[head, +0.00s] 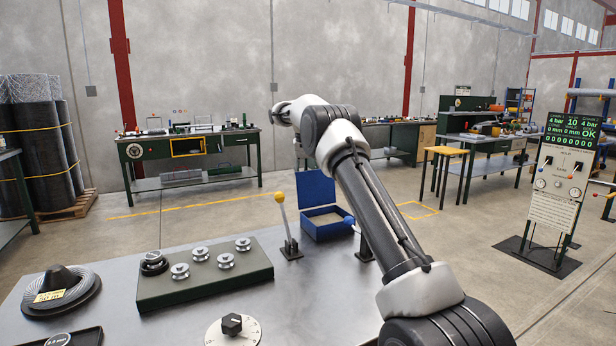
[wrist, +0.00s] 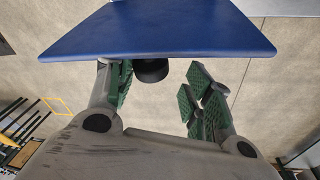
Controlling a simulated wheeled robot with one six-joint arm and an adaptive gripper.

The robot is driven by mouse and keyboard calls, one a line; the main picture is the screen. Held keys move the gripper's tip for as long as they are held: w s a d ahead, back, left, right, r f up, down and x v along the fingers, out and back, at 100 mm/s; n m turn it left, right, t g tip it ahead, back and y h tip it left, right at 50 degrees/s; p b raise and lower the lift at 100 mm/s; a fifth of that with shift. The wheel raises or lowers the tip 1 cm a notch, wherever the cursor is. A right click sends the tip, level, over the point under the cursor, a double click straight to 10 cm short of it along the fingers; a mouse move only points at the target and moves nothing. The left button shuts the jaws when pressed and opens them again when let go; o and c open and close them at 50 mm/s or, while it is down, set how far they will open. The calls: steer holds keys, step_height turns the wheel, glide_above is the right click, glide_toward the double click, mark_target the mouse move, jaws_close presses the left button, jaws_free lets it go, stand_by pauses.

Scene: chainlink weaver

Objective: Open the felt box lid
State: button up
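The felt box (head: 326,233) is a blue box with a pale lining, at the back edge of the metal table in the head view. Its blue lid (head: 316,190) stands raised, close to upright, at the box's far side. In the wrist view the blue lid (wrist: 160,32) spans the top of the picture, with a dark round knob (wrist: 151,70) below its edge. My gripper (wrist: 161,82) has its green-padded fingers spread apart just below the lid's edge, one on each side of the knob. I cannot tell whether they touch the lid. The head view does not show the fingers.
A yellow-knobbed lever (head: 284,220) stands just left of the box, and a blue-knobbed lever (head: 350,221) is at its right. A green block with several metal spools (head: 205,285), a dial (head: 232,328) and a coil (head: 60,288) occupy the table. Bare tabletop lies between dial and box.

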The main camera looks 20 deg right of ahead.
step_height(320, 180, up, 7)
steer(key=a, duration=0.1)
steer(key=shift+s+r, duration=0.15)
steer(key=shift+s, duration=0.15)
steer(key=shift+a+r, duration=0.1)
